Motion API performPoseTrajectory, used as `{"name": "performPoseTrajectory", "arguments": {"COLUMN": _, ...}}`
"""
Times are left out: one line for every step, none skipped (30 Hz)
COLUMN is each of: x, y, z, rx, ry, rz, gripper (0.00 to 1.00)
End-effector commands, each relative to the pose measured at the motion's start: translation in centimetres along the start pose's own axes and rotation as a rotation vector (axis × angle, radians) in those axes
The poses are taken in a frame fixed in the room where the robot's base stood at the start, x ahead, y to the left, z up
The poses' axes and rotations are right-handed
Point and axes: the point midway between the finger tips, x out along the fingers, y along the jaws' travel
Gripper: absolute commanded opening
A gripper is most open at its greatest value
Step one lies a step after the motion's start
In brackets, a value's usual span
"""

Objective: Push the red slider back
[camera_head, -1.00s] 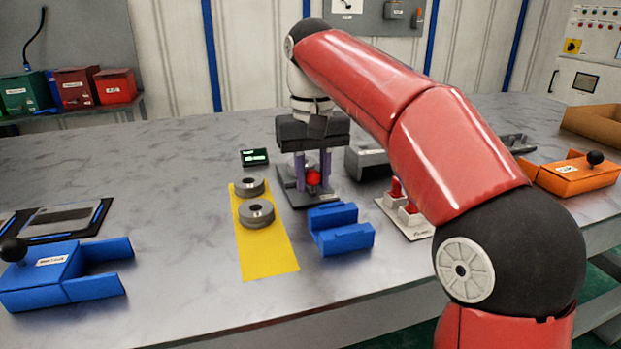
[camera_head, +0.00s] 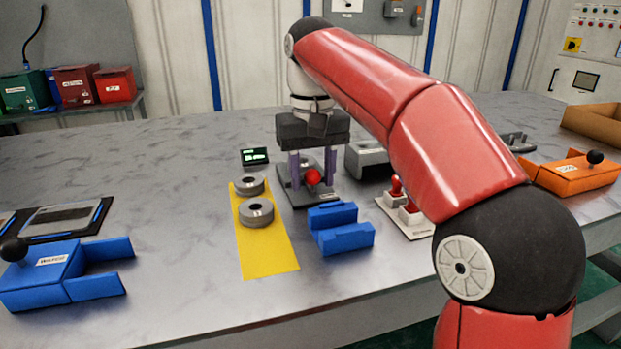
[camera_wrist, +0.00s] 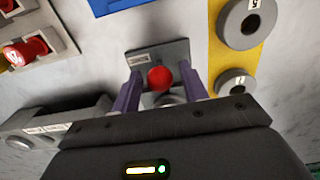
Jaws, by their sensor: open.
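The red slider shows as a round red knob (camera_head: 312,176) on a grey base plate (camera_head: 293,197) in the head view. In the wrist view the red knob (camera_wrist: 159,78) sits between my two purple fingers, over the labelled grey plate (camera_wrist: 172,50). My gripper (camera_head: 312,180) is over the plate, pointing down, and is open with a finger on each side of the knob. Gaps show between the knob and both fingers in the wrist view. The part of the slider behind the knob is partly hidden by my gripper body.
A blue bracket (camera_head: 341,232) stands just in front of the plate. A yellow strip (camera_head: 268,252) with two grey rings lies to the left. A grey block (camera_head: 366,160) and a plate with red switches (camera_head: 405,210) are to the right.

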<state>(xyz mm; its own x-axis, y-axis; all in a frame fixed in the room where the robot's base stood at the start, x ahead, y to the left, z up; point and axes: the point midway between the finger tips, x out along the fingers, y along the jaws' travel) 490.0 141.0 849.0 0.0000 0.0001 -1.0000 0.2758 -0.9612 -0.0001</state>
Motion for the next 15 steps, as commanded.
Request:
{"name": "performPoseTrajectory", "arguments": {"x": -0.6, "y": 0.0, "z": 0.0, "rx": 0.0, "ry": 0.0, "rz": 0.0, "gripper": 0.44}}
{"name": "performPoseTrajectory", "arguments": {"x": -0.8, "y": 0.0, "z": 0.0, "rx": 0.0, "ry": 0.0, "rz": 0.0, "gripper": 0.44}}
{"name": "performPoseTrajectory", "arguments": {"x": -1.1, "y": 0.0, "z": 0.0, "rx": 0.0, "ry": 0.0, "rz": 0.0, "gripper": 0.44}}
{"name": "performPoseTrajectory", "arguments": {"x": -1.3, "y": 0.0, "z": 0.0, "rx": 0.0, "ry": 0.0, "rz": 0.0, "gripper": 0.44}}
{"name": "performPoseTrajectory", "arguments": {"x": -1.5, "y": 0.0, "z": 0.0, "rx": 0.0, "ry": 0.0, "rz": 0.0, "gripper": 0.44}}
{"name": "performPoseTrajectory", "arguments": {"x": -1.8, "y": 0.0, "z": 0.0, "rx": 0.0, "ry": 0.0, "rz": 0.0, "gripper": 0.44}}
{"name": "performPoseTrajectory", "arguments": {"x": -1.9, "y": 0.0, "z": 0.0, "rx": 0.0, "ry": 0.0, "rz": 0.0, "gripper": 0.44}}
{"name": "performPoseTrajectory", "arguments": {"x": -2.1, "y": 0.0, "z": 0.0, "rx": 0.0, "ry": 0.0, "rz": 0.0, "gripper": 0.44}}
{"name": "performPoseTrajectory", "arguments": {"x": -2.4, "y": 0.0, "z": 0.0, "rx": 0.0, "ry": 0.0, "rz": 0.0, "gripper": 0.44}}
{"name": "performPoseTrajectory", "arguments": {"x": -2.6, "y": 0.0, "z": 0.0, "rx": 0.0, "ry": 0.0, "rz": 0.0, "gripper": 0.44}}
{"name": "performPoseTrajectory", "arguments": {"x": -2.7, "y": 0.0, "z": 0.0, "rx": 0.0, "ry": 0.0, "rz": 0.0, "gripper": 0.44}}
{"name": "performPoseTrajectory", "arguments": {"x": -2.9, "y": -0.1, "z": 0.0, "rx": -0.001, "ry": 0.001, "rz": 0.0, "gripper": 0.44}}
{"name": "performPoseTrajectory", "arguments": {"x": -3.1, "y": -0.1, "z": 0.0, "rx": -0.001, "ry": 0.0, "rz": 0.0, "gripper": 0.44}}
{"name": "performPoseTrajectory", "arguments": {"x": -3.3, "y": -0.1, "z": 0.0, "rx": -0.001, "ry": 0.0, "rz": 0.0, "gripper": 0.44}}
{"name": "performPoseTrajectory", "arguments": {"x": -3.6, "y": -0.1, "z": 0.0, "rx": -0.001, "ry": 0.0, "rz": 0.0, "gripper": 0.44}}
